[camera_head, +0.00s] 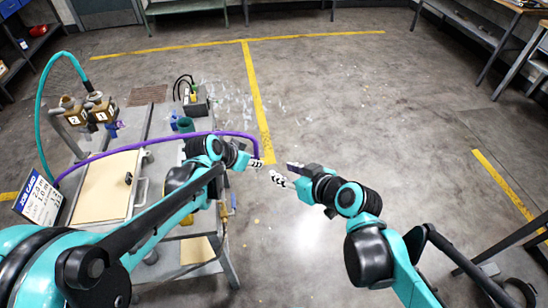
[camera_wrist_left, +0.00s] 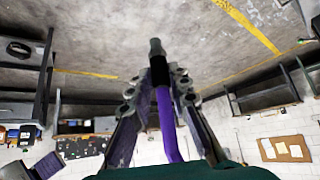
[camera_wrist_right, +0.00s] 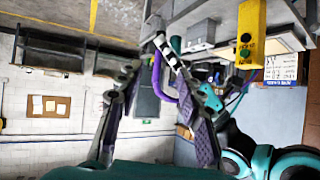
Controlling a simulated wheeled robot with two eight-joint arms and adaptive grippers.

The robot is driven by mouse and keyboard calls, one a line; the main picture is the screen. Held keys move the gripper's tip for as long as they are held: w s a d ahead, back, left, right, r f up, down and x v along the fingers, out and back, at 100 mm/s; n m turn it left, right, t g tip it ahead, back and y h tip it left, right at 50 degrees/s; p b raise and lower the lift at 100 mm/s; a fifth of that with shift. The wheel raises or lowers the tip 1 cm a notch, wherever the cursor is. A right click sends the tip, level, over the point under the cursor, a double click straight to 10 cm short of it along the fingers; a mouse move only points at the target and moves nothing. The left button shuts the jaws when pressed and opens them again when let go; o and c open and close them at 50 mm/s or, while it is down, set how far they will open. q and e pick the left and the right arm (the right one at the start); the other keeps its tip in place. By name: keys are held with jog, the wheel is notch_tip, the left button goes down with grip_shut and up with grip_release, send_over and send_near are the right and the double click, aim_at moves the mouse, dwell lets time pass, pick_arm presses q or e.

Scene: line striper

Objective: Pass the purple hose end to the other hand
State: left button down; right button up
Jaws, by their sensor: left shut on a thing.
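The purple hose (camera_head: 190,136) arches over the grey cart to my left gripper (camera_head: 256,163). In the left wrist view, my left gripper (camera_wrist_left: 156,82) is shut around the purple hose end (camera_wrist_left: 163,108). Its dark tip (camera_wrist_left: 156,52) sticks out beyond the fingers. My right gripper (camera_head: 286,172) is open and empty, just right of the left gripper and apart from it. In the right wrist view, the purple hose (camera_wrist_right: 166,88) shows beyond the spread fingers of my right gripper (camera_wrist_right: 145,58). The exact gap to the hose end is hard to tell.
The grey cart (camera_head: 160,122) stands at the left, with a tan panel (camera_head: 104,188), a job card (camera_head: 40,200) and labelled containers (camera_head: 98,108). A teal hose (camera_head: 40,100) loops at its far left. Open concrete floor with yellow lines lies ahead and right.

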jog(key=shift+n+t+y, duration=0.7)
jog(key=shift+y, duration=0.1)
jog(key=r+x, duration=0.1)
jog(key=x, duration=0.4)
jog(key=r+x, duration=0.1)
jog(key=x, duration=0.3)
jog(key=w+r+x, duration=0.1)
jog(key=x, duration=0.4)
jog(key=shift+w+a, duration=0.25)
jog(key=shift+a, duration=0.35)
jog(key=shift+c, duration=0.2)
grip_shut()
pick_arm(q)
jog(key=c, duration=1.3)
grip_release()
jog(key=shift+c, duration=0.2)
jog(key=shift+s, duration=0.1)
